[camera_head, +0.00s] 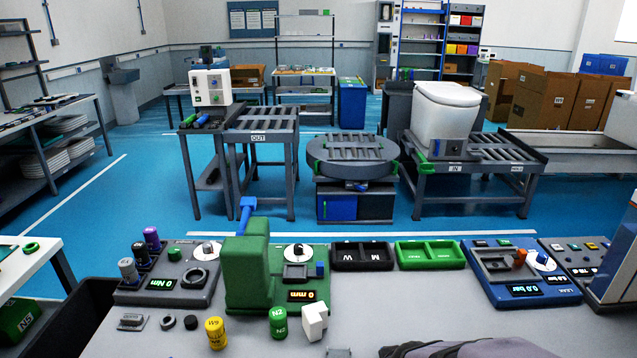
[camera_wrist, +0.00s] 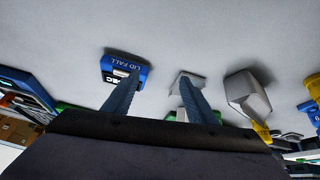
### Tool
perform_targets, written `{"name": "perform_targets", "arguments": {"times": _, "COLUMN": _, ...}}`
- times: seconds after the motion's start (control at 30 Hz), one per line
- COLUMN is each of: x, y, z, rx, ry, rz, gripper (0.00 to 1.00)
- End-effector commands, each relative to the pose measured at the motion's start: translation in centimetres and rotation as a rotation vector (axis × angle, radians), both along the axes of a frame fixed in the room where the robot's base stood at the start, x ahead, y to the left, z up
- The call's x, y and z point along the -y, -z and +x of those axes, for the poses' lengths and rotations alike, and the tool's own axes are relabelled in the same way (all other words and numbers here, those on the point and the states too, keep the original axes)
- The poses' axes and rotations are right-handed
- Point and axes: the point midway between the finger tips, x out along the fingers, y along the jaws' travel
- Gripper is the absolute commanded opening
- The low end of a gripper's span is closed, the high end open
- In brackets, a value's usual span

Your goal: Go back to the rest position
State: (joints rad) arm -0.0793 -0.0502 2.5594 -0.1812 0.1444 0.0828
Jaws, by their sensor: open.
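My gripper (camera_wrist: 158,77) shows in the wrist view with its two blue-grey fingers apart and nothing held between them. The left finger overlaps a blue block labelled LID FALL (camera_wrist: 122,66) in the picture. The right finger overlaps a small grey plate (camera_wrist: 184,77). My fingers are not visible there.
The grey bench (camera_head: 420,315) carries a green stand (camera_head: 247,268), a blue test unit (camera_head: 522,284), a green tray (camera_head: 430,254), a white block (camera_head: 315,321) and yellow (camera_head: 215,333) and green weights (camera_head: 278,323). The bench's centre right is clear.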

Motion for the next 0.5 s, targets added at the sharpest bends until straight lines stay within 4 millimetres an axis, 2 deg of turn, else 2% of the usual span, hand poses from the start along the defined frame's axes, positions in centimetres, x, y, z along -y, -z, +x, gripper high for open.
{"name": "perform_targets", "arguments": {"times": 0.03, "x": 0.9, "y": -1.5, "z": -1.8, "rx": -0.075, "ry": 0.036, "rz": -0.006, "gripper": 0.52}}
{"name": "perform_targets", "arguments": {"times": 0.2, "x": 2.2, "y": -2.8, "z": -7.6, "rx": -0.305, "ry": 0.118, "rz": 0.001, "gripper": 0.52}}
{"name": "perform_targets", "arguments": {"times": 0.33, "x": 2.2, "y": -3.7, "z": -10.6, "rx": -0.418, "ry": 0.147, "rz": 0.015, "gripper": 0.52}}
{"name": "perform_targets", "arguments": {"times": 0.5, "x": 2.1, "y": -4.2, "z": -12.4, "rx": -0.485, "ry": 0.161, "rz": 0.028, "gripper": 0.52}}
